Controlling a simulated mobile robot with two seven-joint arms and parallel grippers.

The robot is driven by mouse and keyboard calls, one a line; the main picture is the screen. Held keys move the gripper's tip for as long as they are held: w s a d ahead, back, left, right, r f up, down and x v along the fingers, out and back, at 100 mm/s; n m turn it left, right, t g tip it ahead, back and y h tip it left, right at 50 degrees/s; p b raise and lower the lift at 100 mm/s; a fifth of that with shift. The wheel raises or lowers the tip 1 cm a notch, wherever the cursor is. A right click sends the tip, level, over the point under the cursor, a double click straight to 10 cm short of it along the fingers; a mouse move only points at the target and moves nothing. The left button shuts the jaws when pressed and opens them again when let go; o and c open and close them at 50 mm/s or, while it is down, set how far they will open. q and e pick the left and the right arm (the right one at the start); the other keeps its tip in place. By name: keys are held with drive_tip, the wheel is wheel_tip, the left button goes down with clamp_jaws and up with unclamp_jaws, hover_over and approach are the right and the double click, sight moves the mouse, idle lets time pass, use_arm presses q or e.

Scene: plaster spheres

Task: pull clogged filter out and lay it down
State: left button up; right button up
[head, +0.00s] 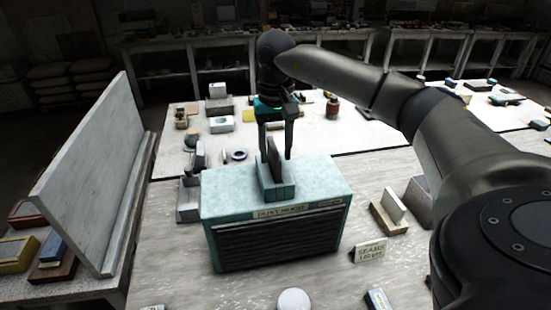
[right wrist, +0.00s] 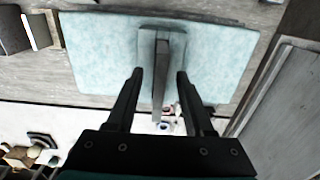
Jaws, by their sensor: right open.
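A teal box with a dark slatted front (head: 280,240) stands on the table. A small teal raised slot (head: 277,190) sits on its top, and a thin dark filter plate (head: 273,158) stands upright in it. My right gripper (head: 276,155) reaches down from above with its fingers apart, one on each side of the plate. In the right wrist view the plate (right wrist: 159,85) stands between the open fingers (right wrist: 158,75), with a gap on both sides. The plate's lower part is hidden in the slot. My left gripper is not in view.
A tall pale board (head: 90,175) stands at the left. A small sign (head: 370,251) and a holder with a white plate (head: 390,212) are right of the box. A white round object (head: 293,299) lies in front. The table's front right has some bare room.

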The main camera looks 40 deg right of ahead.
drive_tip(key=shift+f, duration=1.35)
drive_tip(key=shift+c, duration=0.2)
clamp_jaws()
drive_tip(key=c, duration=0.6)
unclamp_jaws()
clamp_jaws()
drive_tip(key=shift+r, duration=0.15)
